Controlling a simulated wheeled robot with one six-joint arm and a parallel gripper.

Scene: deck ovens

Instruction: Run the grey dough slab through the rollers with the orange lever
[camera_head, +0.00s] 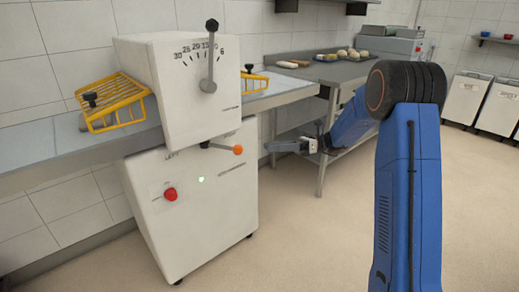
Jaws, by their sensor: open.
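The white dough sheeter (182,92) stands at left centre, with a belt table (30,148) running out on its left side. The orange lever (238,150) sticks out to the right from the front, below the dial. A small greyish shape (83,122) shows by the left yellow guard; it may be the dough slab, but the guard partly hides it. The rollers are hidden inside the housing. My gripper (270,147) is open and seems empty, a little to the right of the orange knob and apart from it.
Yellow wire guards (122,98) cover both sides of the rollers. The front has a grey dial handle (209,70), a red button (170,194) and a lit green spot. A steel table (335,70) with loaves stands behind. The floor at front is clear.

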